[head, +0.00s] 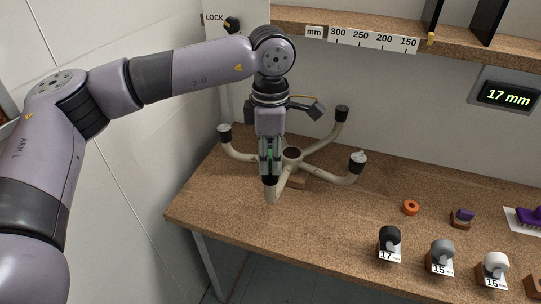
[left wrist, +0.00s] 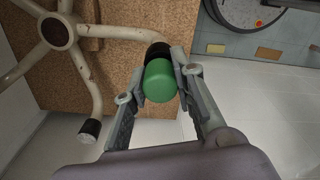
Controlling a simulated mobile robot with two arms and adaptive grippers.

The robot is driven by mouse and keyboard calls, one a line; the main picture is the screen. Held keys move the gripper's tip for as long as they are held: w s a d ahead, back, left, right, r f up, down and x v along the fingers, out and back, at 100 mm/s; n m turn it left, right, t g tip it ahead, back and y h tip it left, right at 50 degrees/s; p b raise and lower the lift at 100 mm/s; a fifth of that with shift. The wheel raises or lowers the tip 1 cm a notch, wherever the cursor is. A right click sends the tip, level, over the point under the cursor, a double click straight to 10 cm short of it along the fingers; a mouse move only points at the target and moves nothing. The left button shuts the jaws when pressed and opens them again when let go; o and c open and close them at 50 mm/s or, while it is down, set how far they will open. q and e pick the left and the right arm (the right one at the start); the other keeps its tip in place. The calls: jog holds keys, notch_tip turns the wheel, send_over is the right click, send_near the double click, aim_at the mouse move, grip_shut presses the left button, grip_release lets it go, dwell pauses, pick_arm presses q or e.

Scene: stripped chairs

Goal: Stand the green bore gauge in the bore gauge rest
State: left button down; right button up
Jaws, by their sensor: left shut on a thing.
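My left gripper (head: 270,172) points down, shut on the green bore gauge (head: 269,154), over the near leg of the pale chair base (head: 292,154). In the left wrist view the gauge shows a round green end (left wrist: 160,82) and a black part (left wrist: 157,49) between the fingers. The black part lies at the end of a chair leg (left wrist: 128,33); I cannot tell whether it sits in the leg or only in front of it. I cannot pick out the bore gauge rest with certainty. My right gripper is in neither view.
Black (head: 389,238), grey (head: 441,251) and white (head: 494,264) knobbed pieces stand behind labels 17, 15 and 16. An orange ring (head: 411,207), a small purple-topped block (head: 462,218) and a purple item (head: 526,217) lie behind them. A display (head: 508,95) reads 17 mm.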

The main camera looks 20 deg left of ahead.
aim_at(271, 153)
pick_arm(q)
jog(key=shift+r, duration=0.6)
dwell(0.4)
jog(key=c, duration=1.9)
grip_release()
grip_shut()
jog(key=shift+p, duration=0.3)
jog(key=shift+r+p, duration=1.15)
jog(key=shift+r, duration=1.05)
jog(key=shift+d, duration=0.1)
